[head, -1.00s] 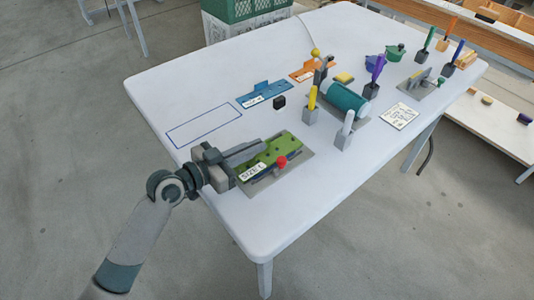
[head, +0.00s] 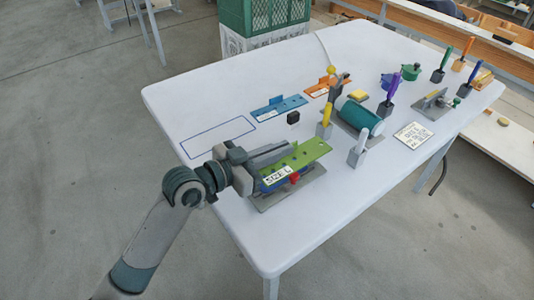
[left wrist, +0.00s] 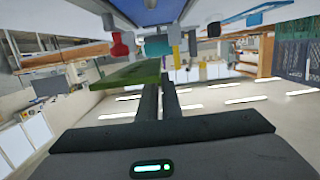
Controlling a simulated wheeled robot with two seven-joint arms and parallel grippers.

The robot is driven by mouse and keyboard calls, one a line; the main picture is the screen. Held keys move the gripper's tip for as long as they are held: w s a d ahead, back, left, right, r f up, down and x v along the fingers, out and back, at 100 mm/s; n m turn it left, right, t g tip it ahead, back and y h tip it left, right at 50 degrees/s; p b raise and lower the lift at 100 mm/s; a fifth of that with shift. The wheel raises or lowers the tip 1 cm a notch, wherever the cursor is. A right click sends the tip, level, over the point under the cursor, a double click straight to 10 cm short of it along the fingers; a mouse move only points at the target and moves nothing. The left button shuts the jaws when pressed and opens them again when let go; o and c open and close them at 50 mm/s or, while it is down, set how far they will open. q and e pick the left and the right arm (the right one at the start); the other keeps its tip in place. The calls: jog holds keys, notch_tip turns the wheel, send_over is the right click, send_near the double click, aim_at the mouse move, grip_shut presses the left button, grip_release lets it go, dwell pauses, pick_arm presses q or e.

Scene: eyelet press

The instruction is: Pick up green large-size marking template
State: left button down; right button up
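The green template (head: 308,153), labelled SIZE L, is in the head view near the table's front left. It hangs a little above a grey base plate (head: 290,190) with a blue part (head: 268,187) and a red knob (head: 294,178). My left gripper (head: 283,152) is at its far left edge, fingers close together, and appears shut on it; the exact contact is hidden. In the left wrist view the green template (left wrist: 135,75) lies against the left finger's side near the tips. My right gripper is in neither view.
A blue template (head: 280,107) and an orange template (head: 322,88) lie farther back. A blue outlined rectangle (head: 218,137) on the white table is empty. A black block (head: 293,117), a yellow-handled tool (head: 326,118) and a white-handled tool (head: 358,150) stand near the green template.

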pick_arm(q)
jog(key=s+d+r, duration=0.3)
jog(key=d+r, duration=0.1)
jog(key=d, duration=0.3)
jog(key=shift+s+r, duration=0.3)
jog(key=shift+r, duration=0.1)
jog(key=shift+d, duration=0.1)
